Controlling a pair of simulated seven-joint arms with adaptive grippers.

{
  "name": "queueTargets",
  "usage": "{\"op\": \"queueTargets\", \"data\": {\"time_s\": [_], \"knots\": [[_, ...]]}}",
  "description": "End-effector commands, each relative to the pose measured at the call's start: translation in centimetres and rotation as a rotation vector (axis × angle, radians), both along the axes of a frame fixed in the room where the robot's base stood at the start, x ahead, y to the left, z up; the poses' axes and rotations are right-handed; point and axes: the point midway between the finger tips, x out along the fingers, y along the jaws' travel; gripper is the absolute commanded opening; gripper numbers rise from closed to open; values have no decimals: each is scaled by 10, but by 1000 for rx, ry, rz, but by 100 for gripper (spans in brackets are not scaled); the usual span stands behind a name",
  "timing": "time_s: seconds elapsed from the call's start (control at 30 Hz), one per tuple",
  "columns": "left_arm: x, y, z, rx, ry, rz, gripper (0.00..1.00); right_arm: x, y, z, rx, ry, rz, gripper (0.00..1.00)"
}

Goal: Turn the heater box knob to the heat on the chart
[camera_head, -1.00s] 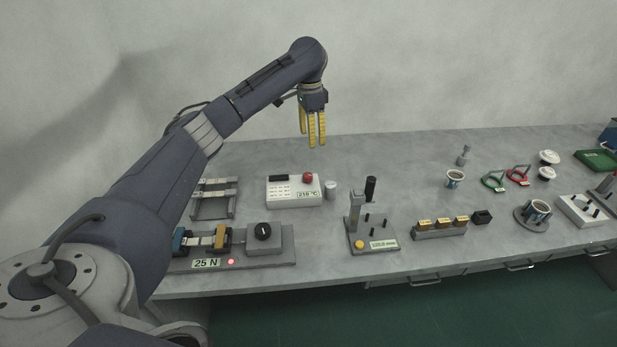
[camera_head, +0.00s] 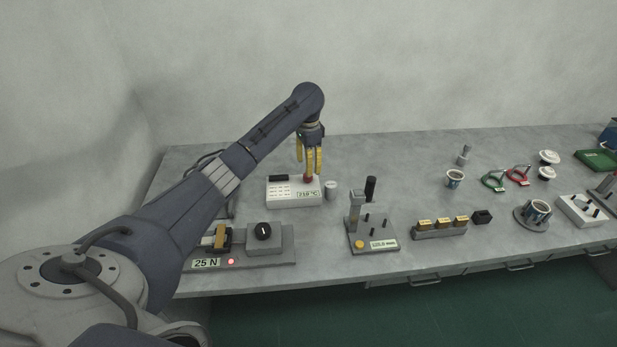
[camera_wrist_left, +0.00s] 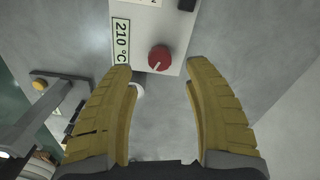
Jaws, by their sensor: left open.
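The heater box (camera_head: 293,192) is a white box at the back left of the table with a display reading about 210 °C (camera_head: 307,193). In the left wrist view the display reads 210 °C (camera_wrist_left: 121,40). Its red knob (camera_wrist_left: 159,58) has a pale pointer mark; in the head view the fingers partly hide the knob. My left gripper (camera_head: 311,174) is above the knob, fingers pointing down. In the left wrist view the open fingers (camera_wrist_left: 160,78) stand either side of the knob's line, apart from it. A small printed chart (camera_head: 279,191) on the box top is too small to read. My right gripper is not in view.
A grey cylinder (camera_head: 330,188) stands close to the box's right side. A 25 N device with a dark knob (camera_head: 263,232) is in front. A gauge stand (camera_head: 372,243) is right of it. Cups and coloured rings stand farther right. Table behind the box is clear.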

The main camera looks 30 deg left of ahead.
Motion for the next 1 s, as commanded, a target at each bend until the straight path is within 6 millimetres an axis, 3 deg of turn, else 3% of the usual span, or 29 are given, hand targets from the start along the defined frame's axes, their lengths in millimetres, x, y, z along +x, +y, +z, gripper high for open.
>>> {"op": "queueTargets", "data": {"time_s": [0.2,0.4,0.93,1.0], "knots": [[-1,-1,-34,-3,2,1,52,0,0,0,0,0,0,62],[0,0,-51,-1,1,1,52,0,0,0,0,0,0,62],[0,0,-59,-1,-1,0,52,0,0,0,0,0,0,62],[0,0,-59,-1,-1,0,44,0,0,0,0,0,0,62]]}}
